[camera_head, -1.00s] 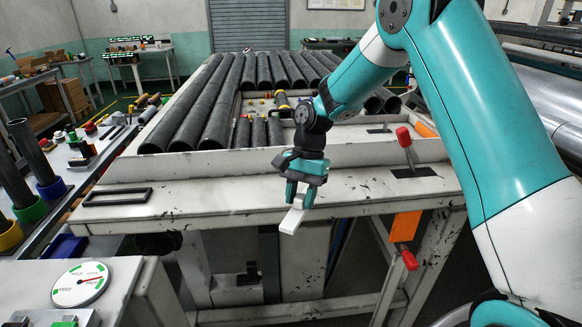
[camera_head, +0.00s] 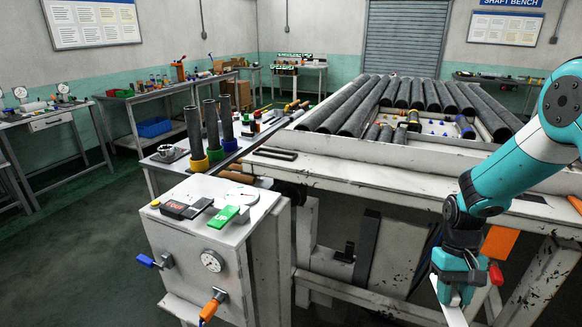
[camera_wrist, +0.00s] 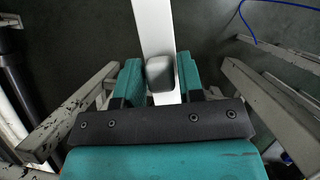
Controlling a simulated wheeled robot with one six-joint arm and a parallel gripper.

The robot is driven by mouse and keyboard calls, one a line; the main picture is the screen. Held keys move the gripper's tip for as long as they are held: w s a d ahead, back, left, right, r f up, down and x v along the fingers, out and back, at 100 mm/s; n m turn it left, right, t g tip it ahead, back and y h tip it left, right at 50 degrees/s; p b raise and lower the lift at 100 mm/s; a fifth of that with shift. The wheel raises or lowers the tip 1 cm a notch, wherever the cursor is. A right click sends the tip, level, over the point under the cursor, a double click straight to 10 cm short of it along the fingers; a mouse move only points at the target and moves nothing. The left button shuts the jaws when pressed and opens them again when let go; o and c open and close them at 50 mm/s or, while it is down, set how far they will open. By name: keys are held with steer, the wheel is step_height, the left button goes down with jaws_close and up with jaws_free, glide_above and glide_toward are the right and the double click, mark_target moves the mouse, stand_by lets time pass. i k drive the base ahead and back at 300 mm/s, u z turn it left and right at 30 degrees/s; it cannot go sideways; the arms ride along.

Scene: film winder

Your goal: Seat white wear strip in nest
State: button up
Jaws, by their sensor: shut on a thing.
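The white wear strip (camera_head: 452,313) is a long flat bar in my gripper (camera_head: 457,280), low at the right of the head view. In the wrist view the strip (camera_wrist: 153,30) runs up and away from between the teal fingers of my gripper (camera_wrist: 160,80). The gripper is shut on it, and the fingers hide part of it. The gripper hangs in front of the white bench (camera_head: 390,180). A black rectangular frame (camera_head: 275,154) lies flat at the bench's left front corner; I cannot tell if it is the nest. The gripper is well to its right.
A grey control cabinet (camera_head: 190,262) with knobs, a gauge and coloured buttons stands in front of the bench's left end. An orange tag (camera_head: 500,243) hangs near my arm. Open floor (camera_head: 70,260) lies at left.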

mark_target(325, 148)
steer(key=u, duration=0.65)
steer(key=i, duration=1.1)
steer(key=z, duration=0.1)
